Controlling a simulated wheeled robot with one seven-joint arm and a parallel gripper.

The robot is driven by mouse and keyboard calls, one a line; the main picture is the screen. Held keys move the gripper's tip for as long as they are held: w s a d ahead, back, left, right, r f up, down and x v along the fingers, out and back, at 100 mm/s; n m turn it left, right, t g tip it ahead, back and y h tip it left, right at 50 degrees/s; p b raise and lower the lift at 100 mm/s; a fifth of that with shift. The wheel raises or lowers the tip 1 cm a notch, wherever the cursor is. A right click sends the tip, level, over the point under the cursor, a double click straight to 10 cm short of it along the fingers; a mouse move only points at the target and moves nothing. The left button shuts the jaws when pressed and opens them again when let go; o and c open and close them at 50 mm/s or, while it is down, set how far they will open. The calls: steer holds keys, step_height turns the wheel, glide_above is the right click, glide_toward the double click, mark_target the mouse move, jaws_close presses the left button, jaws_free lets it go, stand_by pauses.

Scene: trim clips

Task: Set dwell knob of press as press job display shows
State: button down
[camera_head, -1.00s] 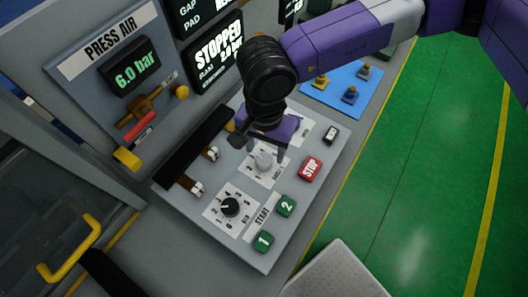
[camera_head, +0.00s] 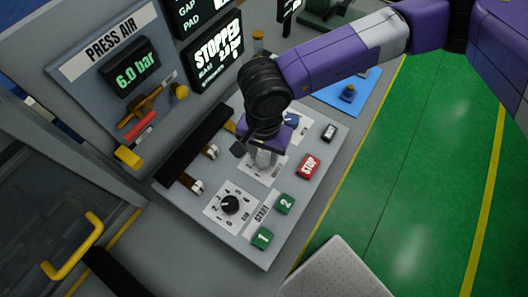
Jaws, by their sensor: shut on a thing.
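My gripper (camera_head: 263,157) points down over the press control panel (camera_head: 232,247) and is shut on the grey knob (camera_head: 262,160), the middle one of three in a row. The fingers and wrist hide most of this knob and its scale. A black knob (camera_head: 230,205) on a numbered white plate is nearer, and a blue knob (camera_head: 291,120) is farther back. Knob labels are too small to read, so I cannot tell which is dwell. A dark display (camera_head: 215,52) reads STOPPED. Another display (camera_head: 195,18) above it shows GAP and PAD, cut off at the top edge.
A red STOP button (camera_head: 308,164) and green buttons 1 (camera_head: 262,238) and 2 (camera_head: 284,203) lie right of the knobs. Dark slots with levers (camera_head: 193,186) run along the left. A PRESS AIR board (camera_head: 110,60) reads 6.0 bar. Green floor is open at right.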

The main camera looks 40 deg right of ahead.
steer(key=shift+f+b, duration=0.1)
steer(key=shift+b, duration=0.5)
steer(key=shift+f+m+b, duration=0.15)
steer(key=shift+m+b, duration=0.55)
steer(key=shift+b, duration=0.2)
steer(key=m+b, duration=0.3)
steer(key=b, duration=0.2)
steer(key=shift+f+b, duration=0.15)
steer(key=shift+b, duration=0.25)
steer(key=m+b, duration=0.2)
steer(key=b, duration=0.1)
steer(key=shift+s+m+b, duration=0.1)
steer(key=shift+m+b, duration=0.3)
steer(key=m+b, duration=0.1)
steer(key=b, duration=0.1)
steer(key=m+b, duration=0.1)
steer(key=shift+r+m+b, duration=0.3)
steer(key=shift+r+b, duration=0.05)
steer(key=shift+r, duration=0.1)
steer(key=c, duration=0.9)
jaws_free()
